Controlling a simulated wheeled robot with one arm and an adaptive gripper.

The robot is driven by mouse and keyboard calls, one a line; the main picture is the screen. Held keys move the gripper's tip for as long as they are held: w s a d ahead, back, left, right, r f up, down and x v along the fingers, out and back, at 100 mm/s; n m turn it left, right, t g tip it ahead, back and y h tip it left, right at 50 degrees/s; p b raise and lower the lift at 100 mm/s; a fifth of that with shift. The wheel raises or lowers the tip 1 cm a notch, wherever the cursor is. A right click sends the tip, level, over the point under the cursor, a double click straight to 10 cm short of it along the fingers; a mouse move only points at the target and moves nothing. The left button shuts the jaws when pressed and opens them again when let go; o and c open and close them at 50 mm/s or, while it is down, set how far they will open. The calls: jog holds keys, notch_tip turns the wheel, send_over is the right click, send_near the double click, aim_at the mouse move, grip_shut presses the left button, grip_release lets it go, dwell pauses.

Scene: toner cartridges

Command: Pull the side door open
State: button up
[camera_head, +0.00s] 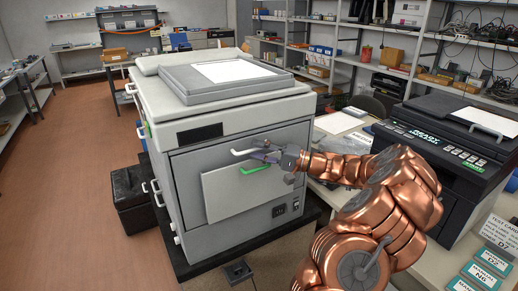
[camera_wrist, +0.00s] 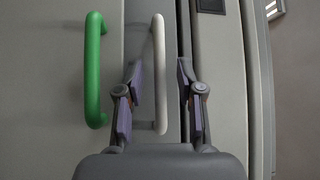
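A large grey copier (camera_head: 250,104) stands on a dark base. The side door (camera_head: 183,165) is flush with the body and looks shut. A white bar handle (camera_head: 239,152) sits near its top edge and also shows in the wrist view (camera_wrist: 160,65). A lighter panel (camera_head: 222,195) on the door carries a green handle (camera_head: 257,169), seen at left in the wrist view (camera_wrist: 93,70). My gripper (camera_head: 268,154) is at the white handle. In the wrist view its fingers (camera_wrist: 160,95) are apart, with the white handle between them; I see no grip on it.
A black printer (camera_head: 450,142) stands on a table at right, close to my arm, with labelled cards (camera_head: 485,262) in front. A dark box (camera_head: 130,200) is on the floor at left. Shelves line the back. The floor at left is open.

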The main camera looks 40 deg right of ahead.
grip_shut()
dwell(0.3)
dwell(0.5)
